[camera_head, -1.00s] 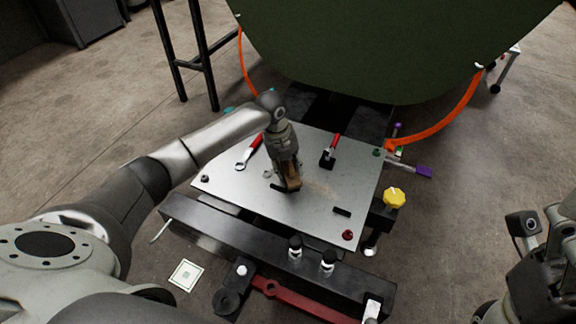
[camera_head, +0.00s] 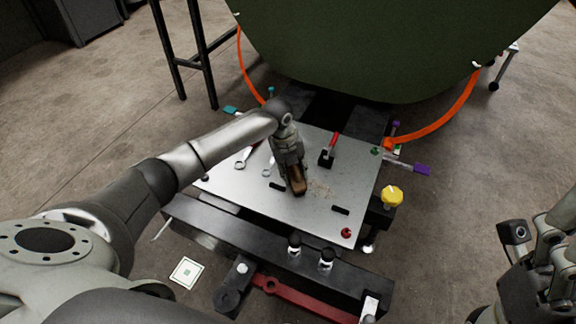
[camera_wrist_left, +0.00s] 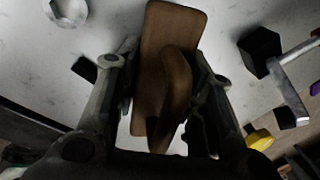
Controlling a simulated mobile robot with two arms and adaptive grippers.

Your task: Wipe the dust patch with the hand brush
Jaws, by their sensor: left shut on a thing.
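The hand brush (camera_head: 299,186), with a brown wooden body, is held in my left gripper (camera_head: 294,172) above or against the grey metal panel; contact cannot be made out. In the left wrist view the brush (camera_wrist_left: 167,50) sits between the two fingers of the gripper. The dust patch (camera_head: 320,188) is a faint brownish smudge on the panel, just right of the brush; its left part may be hidden by the brush. My right gripper (camera_head: 548,262) is at the right edge, away from the panel, and its jaw opening is unclear.
The panel (camera_head: 240,193) also carries a red-handled tool (camera_head: 328,153), wrenches (camera_head: 242,162) and small black bars (camera_head: 340,210). A yellow knob (camera_head: 392,196) stands at its right. The green fuselage (camera_head: 400,45) hangs behind, with orange hoops (camera_head: 440,123) beside it.

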